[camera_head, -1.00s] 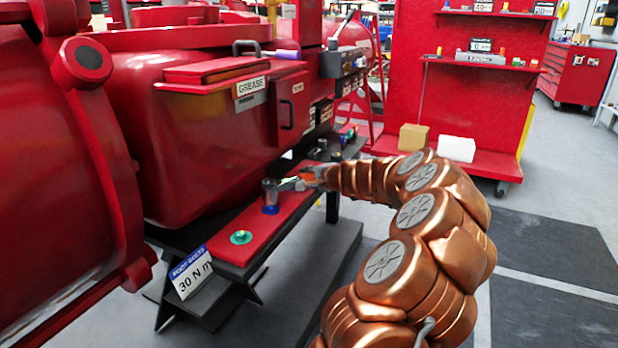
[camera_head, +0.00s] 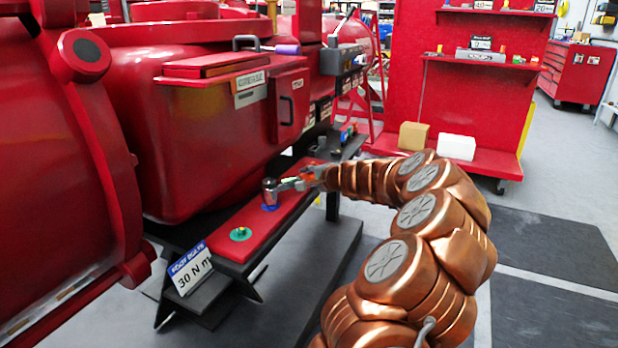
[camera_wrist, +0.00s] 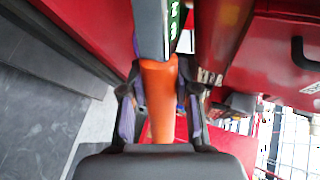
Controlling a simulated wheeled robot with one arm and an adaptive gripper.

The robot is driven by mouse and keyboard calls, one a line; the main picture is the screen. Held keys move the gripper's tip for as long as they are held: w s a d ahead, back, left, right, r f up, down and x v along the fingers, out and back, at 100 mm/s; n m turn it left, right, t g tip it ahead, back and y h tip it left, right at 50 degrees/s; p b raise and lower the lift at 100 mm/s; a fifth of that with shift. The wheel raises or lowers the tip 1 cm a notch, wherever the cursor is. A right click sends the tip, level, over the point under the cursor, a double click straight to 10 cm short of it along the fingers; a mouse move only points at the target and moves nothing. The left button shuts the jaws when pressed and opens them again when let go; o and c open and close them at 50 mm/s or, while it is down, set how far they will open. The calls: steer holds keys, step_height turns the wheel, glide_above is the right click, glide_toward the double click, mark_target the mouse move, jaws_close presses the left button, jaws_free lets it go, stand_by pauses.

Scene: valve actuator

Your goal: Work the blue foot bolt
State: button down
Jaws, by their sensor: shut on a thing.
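The blue foot bolt (camera_head: 270,207) shows as a blue ring on the red foot strip, under the head of a grey wrench (camera_head: 290,184). The wrench's socket stands upright over the bolt and hides most of it. My gripper (camera_head: 318,176) is at the right end of the wrench, shut on its orange handle. In the wrist view, the orange handle (camera_wrist: 158,95) runs between the two fingers of my gripper (camera_wrist: 160,110). A grey shaft with a green display (camera_wrist: 174,22) extends beyond it.
A green bolt (camera_head: 240,234) sits nearer on the strip. A sign reading 30 N m (camera_head: 190,270) stands at its front end. The red actuator body (camera_head: 180,130) rises close behind the strip. Grey floor lies open to the right.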

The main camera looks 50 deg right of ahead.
steer(key=shift+f+b, duration=0.3)
steer(key=shift+f, duration=0.15)
steer(key=shift+s+a+h, duration=0.1)
steer(key=shift+s+h, duration=0.05)
steer(key=shift+h, duration=0.15)
steer(key=shift+s+a+m+g+h+b, duration=0.2)
steer(key=shift+s+m+h+b, duration=0.25)
steer(key=shift+s+m, duration=0.1)
steer(key=shift+s+a+m+g+h+b, duration=0.2)
steer(key=shift+s+m+h+b, duration=0.15)
steer(key=shift+s+m+h, duration=0.15)
stand_by(0.4)
steer(key=shift+s+a+m+g+h+b, duration=0.25)
steer(key=shift+s+m+h+b, duration=0.15)
steer(key=shift+s+m+h, duration=0.15)
steer(key=shift+s+a+m+g+h+b, duration=0.25)
steer(key=shift+s+m+h+b, duration=0.15)
steer(key=shift+m+h, duration=0.1)
steer(key=shift+s+a, duration=0.1)
steer(key=shift+s, duration=0.1)
